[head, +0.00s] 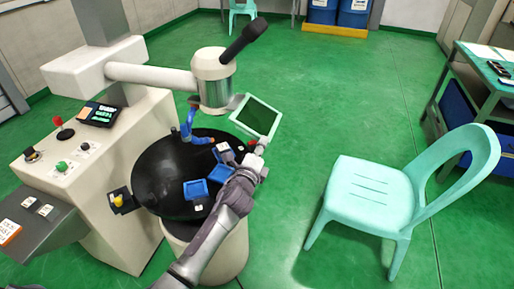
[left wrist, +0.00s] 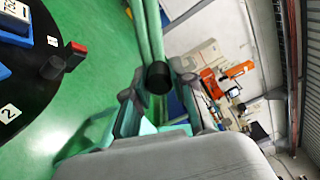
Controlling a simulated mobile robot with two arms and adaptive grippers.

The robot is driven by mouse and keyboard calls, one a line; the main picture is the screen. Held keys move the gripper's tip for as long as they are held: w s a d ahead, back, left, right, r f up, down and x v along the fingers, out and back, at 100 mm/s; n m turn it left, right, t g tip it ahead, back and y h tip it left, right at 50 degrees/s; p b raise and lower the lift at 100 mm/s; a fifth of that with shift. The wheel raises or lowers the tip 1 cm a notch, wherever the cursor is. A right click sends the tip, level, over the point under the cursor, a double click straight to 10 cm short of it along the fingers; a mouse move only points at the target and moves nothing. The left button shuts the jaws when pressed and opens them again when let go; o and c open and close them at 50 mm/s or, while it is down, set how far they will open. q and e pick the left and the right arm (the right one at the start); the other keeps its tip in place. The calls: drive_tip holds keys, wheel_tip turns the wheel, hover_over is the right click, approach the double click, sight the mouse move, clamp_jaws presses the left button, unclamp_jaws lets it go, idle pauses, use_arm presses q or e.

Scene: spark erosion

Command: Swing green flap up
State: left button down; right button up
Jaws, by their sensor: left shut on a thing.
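The green flap (head: 257,116) is a dark green panel in a pale frame. It stands tilted at the right of the machine head (head: 213,78), above the rim of the round black table (head: 160,180). My left gripper (head: 259,150) is at the flap's lower right edge. In the left wrist view my left gripper (left wrist: 158,95) has its fingers either side of a round black knob (left wrist: 158,77) and is shut on it. How the knob joins the flap is hidden. My right gripper is in neither view.
Blue blocks (head: 196,188) lie on the black table beneath my left arm. A red part (left wrist: 78,48) is at its rim. The control console (head: 75,150) is at the left.

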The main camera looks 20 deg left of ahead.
use_arm(q)
drive_tip(key=a+r+n+p, duration=0.3)
drive_tip(key=r+n+p, duration=0.4)
drive_tip(key=r+n, duration=0.1)
drive_tip(key=a+r+n+p, duration=0.2)
drive_tip(key=r+n+p, duration=0.6)
drive_tip(key=n, duration=0.2)
drive_tip(key=shift+a+r, duration=0.2)
drive_tip(key=shift+a, duration=0.2)
drive_tip(key=c, duration=1)
unclamp_jaws()
drive_tip(key=shift+a, duration=0.1)
drive_tip(key=shift+o, duration=0.2)
